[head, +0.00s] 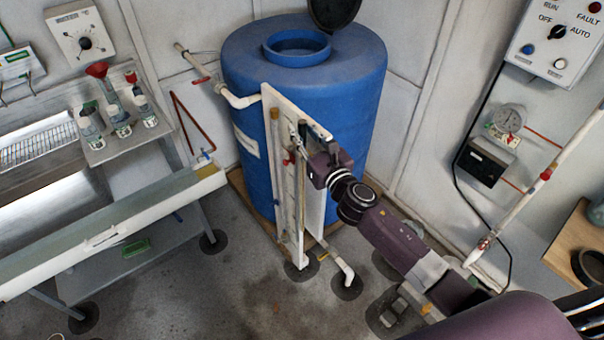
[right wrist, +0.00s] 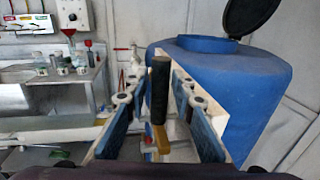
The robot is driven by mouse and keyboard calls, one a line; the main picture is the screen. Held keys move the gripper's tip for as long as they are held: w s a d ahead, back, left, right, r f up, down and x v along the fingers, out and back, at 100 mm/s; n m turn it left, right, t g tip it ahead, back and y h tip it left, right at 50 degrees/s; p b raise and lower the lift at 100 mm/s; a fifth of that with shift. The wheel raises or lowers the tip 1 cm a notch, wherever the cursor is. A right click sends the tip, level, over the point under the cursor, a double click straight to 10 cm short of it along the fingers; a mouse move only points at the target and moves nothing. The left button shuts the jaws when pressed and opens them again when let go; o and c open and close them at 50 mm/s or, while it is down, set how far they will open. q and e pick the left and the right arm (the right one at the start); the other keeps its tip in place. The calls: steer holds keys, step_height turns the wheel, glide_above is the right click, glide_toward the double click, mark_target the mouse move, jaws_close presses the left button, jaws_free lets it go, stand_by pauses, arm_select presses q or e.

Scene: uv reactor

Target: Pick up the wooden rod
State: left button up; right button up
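A rod with a dark upper end and a tan, wood-coloured lower part (right wrist: 160,137) stands nearly upright in the middle of the right wrist view. I take it to be the wooden rod; its lower end is hidden. My right gripper (right wrist: 156,92) is open, with one blue-padded finger on each side of the rod in that view. Gaps show between rod and fingers; I cannot tell how deep it sits between them. In the head view my right gripper (head: 302,148) is at the white upright panel (head: 289,105), where the rod is hard to make out. My left gripper is not in view.
The blue tank (head: 345,85) stands close behind the panel. A white trough (head: 110,235) is at the left, beside a shelf with several small bottles (head: 117,118). White pipes and a control box (head: 556,42) are on the right wall. Grey floor (head: 220,290) is open in front.

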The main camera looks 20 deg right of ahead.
steer(key=shift+c, duration=0.6)
jaws_close()
steer(key=shift+r, duration=0.15)
